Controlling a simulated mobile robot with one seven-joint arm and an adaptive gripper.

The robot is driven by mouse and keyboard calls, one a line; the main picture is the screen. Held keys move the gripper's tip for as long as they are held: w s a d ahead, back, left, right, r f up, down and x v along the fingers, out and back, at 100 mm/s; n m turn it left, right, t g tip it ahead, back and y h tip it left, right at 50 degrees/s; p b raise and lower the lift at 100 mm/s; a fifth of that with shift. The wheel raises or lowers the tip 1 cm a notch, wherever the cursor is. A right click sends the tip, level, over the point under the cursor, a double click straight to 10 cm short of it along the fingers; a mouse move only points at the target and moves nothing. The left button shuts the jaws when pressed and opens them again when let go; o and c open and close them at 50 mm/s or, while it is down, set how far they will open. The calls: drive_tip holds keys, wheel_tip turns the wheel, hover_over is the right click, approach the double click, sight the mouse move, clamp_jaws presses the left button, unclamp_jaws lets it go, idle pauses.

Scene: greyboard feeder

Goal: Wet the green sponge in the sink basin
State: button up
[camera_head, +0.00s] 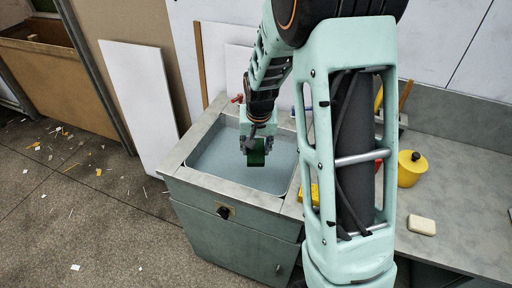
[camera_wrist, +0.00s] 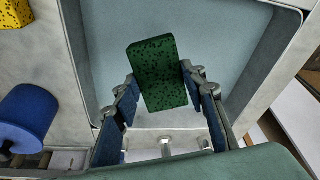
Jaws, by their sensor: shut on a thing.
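The green sponge (camera_wrist: 158,72) is a dark green, speckled block. My gripper (camera_wrist: 160,95) is shut on it, with a finger on each side, in the wrist view. In the head view the sponge (camera_head: 256,153) hangs below my gripper (camera_head: 257,137), over the sink basin (camera_head: 215,165). The basin is rectangular with a pale blue-grey inside, and it also shows in the wrist view (camera_wrist: 110,40). I cannot tell whether the sponge touches the water or the basin floor.
A yellow speckled sponge (camera_wrist: 14,13) lies on the counter beside the basin. A blue round object (camera_wrist: 24,118) stands near it. A yellow pot (camera_head: 408,172) and a cream block (camera_head: 421,226) are on the counter at right. A white panel (camera_head: 140,105) leans left of the sink cabinet.

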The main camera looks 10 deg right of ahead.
drive_tip(key=shift+r, duration=0.1)
drive_tip(key=shift+w+p+v, duration=0.25)
drive_tip(key=shift+p+v, duration=0.4)
drive_tip(key=shift+v, duration=0.3)
drive_tip(key=shift+w+p+v, duration=0.2)
drive_tip(key=shift+p+v, duration=0.45)
drive_tip(key=shift+v, duration=0.35)
